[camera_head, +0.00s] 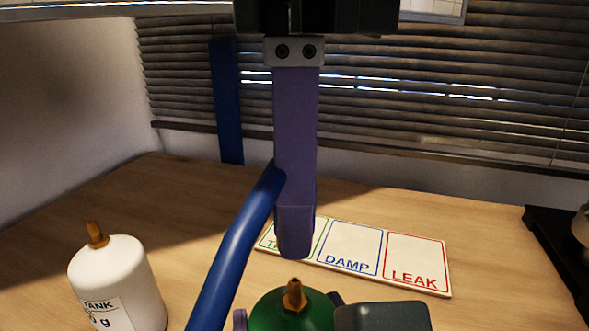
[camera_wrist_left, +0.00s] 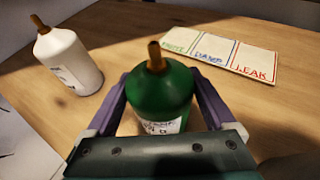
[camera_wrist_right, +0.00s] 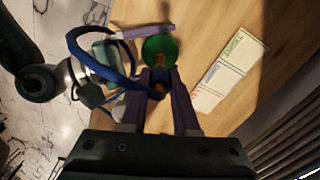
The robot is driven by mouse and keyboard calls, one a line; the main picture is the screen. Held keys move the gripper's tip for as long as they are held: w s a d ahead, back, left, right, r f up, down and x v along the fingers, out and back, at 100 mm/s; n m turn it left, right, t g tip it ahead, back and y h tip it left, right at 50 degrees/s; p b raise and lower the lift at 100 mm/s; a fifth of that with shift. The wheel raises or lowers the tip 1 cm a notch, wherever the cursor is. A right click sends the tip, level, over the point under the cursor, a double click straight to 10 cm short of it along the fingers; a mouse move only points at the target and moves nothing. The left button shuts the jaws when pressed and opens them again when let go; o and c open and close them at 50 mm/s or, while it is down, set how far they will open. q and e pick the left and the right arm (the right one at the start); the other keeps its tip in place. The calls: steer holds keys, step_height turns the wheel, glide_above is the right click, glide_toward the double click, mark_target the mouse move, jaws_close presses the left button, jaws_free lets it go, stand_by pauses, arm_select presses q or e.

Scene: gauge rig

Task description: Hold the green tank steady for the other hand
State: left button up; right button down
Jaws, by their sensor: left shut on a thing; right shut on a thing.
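The green tank (camera_head: 280,311) has a brass nozzle (camera_head: 294,294) on top and stands upright; its label shows in the left wrist view (camera_wrist_left: 163,95). My left gripper (camera_wrist_left: 166,88) is shut on the green tank, one finger on each side. My right gripper (camera_head: 295,248) points down above and behind the nozzle, shut on the blue hose (camera_head: 235,245). The hose's end shows between its fingers in the right wrist view (camera_wrist_right: 156,86); the head view hides that end. The nozzle is bare in the left wrist view.
A white tank (camera_head: 118,275) with a brass nozzle stands at the left. A card (camera_head: 415,285) with fields including DAMP and LEAK lies behind the green tank. A dark object (camera_head: 560,255) is at the right edge. Blinds close off the back. The wood table between is clear.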

arm_select(q)
steer(key=o, duration=1.4)
steer(key=v, duration=1.2)
arm_select(e)
step_height(320, 180, up, 11)
steer(key=p, duration=1)
steer(key=shift+f+p, duration=0.2)
steer(key=shift+p, duration=0.1)
arm_select(q)
step_height(320, 180, up, 7)
steer(key=shift+a+f, duration=0.1)
